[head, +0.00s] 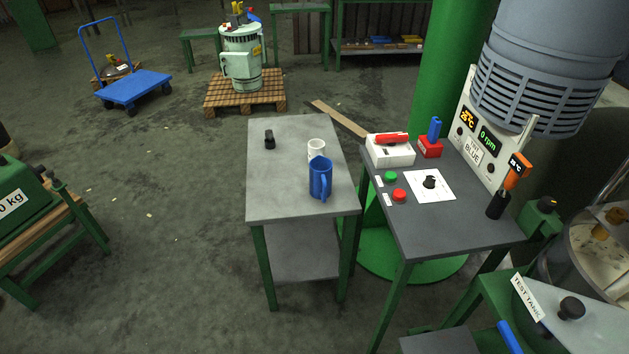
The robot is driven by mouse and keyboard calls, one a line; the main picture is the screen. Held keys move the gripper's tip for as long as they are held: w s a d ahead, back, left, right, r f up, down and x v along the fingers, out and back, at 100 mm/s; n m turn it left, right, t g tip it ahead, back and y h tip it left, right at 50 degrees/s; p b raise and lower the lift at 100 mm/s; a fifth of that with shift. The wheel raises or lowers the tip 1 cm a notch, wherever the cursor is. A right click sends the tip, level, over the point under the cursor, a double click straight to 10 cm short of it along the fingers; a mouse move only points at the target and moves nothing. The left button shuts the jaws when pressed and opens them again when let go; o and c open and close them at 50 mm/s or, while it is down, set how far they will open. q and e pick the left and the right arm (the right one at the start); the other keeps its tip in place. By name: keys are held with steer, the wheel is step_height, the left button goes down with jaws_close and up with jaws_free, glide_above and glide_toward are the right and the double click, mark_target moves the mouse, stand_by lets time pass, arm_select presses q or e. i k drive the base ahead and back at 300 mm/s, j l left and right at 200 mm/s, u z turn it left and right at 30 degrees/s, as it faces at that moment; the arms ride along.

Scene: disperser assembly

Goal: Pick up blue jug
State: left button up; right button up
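The blue jug (319,178) stands upright near the right edge of the small grey-topped table (280,193). Its handle faces the front, a little to the right. A white mug (316,148) stands just behind it and is partly hidden by it. Neither of my grippers shows in the head view.
A small black object (269,140) stands on the same table, whose left half is otherwise clear. To the right is a control bench (440,238) with buttons and a red-and-white device (390,149). A green column (440,75) rises behind it. Open floor lies left of the table.

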mark_target(320, 167)
steer(key=i+j+z, duration=0.1)
steer(key=j, duration=0.35)
steer(key=i+j+z, duration=0.15)
steer(key=j, duration=0.3)
steer(key=i+j+z, duration=0.1)
steer(key=j, duration=0.35)
